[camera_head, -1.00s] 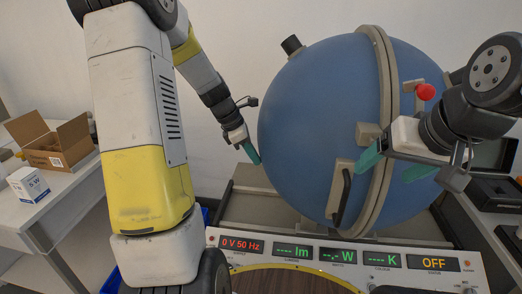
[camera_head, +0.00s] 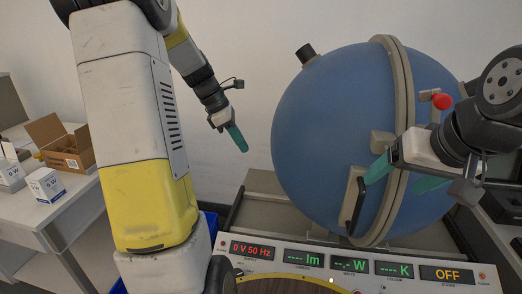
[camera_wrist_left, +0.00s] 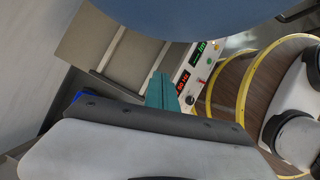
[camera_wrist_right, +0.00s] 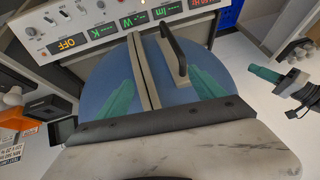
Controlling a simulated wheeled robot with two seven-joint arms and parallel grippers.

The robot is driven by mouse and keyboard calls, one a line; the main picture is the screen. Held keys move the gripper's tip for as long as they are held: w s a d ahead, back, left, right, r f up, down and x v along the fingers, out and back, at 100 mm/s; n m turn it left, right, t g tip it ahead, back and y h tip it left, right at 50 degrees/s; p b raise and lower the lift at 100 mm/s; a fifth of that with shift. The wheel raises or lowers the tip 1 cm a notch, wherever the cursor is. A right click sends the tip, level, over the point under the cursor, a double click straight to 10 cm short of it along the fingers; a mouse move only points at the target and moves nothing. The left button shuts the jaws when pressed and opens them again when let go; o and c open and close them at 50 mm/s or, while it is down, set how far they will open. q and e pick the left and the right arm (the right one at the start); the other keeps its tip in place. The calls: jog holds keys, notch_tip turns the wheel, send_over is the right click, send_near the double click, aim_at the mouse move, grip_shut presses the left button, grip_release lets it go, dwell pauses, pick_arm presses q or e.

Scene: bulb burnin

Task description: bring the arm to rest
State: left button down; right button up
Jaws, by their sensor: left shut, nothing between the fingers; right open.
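My left gripper (camera_head: 237,138) has teal fingers that are shut and empty. It hangs left of the large blue sphere (camera_head: 325,130), clear of it, and its closed fingers also show in the left wrist view (camera_wrist_left: 161,91). My right gripper (camera_head: 408,176) is open in front of the sphere's right side. In the right wrist view its two teal fingers (camera_wrist_right: 162,90) stand apart with nothing gripped, and the sphere's seam band and dark handle (camera_wrist_right: 173,50) lie beyond them. Whether the right fingers touch the sphere I cannot tell.
A control panel (camera_head: 340,266) with lit readouts, one reading OFF, stands in front of the sphere. A white table (camera_head: 50,215) at the left holds an open cardboard box (camera_head: 68,150) and small cartons (camera_head: 45,186). A red knob (camera_head: 442,102) is on the sphere's right.

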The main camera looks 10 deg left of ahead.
pick_arm(q)
jog(key=s+d+r+m+t+y, duration=0.1)
jog(key=s+d+r+m, duration=0.1)
jog(key=s+m, duration=0.5)
jog(key=s+d+r+m+t, duration=0.2)
jog(key=s+d+r+m, duration=0.1)
jog(key=s+m, duration=0.4)
jog(key=s+d+r+m+t+y, duration=0.1)
jog(key=s+d+r+m, duration=0.2)
jog(key=s+m, duration=0.4)
jog(key=shift+d+r+m+y, duration=0.15)
jog(key=shift+r+m+y, duration=0.15)
jog(key=shift+m, duration=0.6)
jog(key=shift+s, duration=0.1)
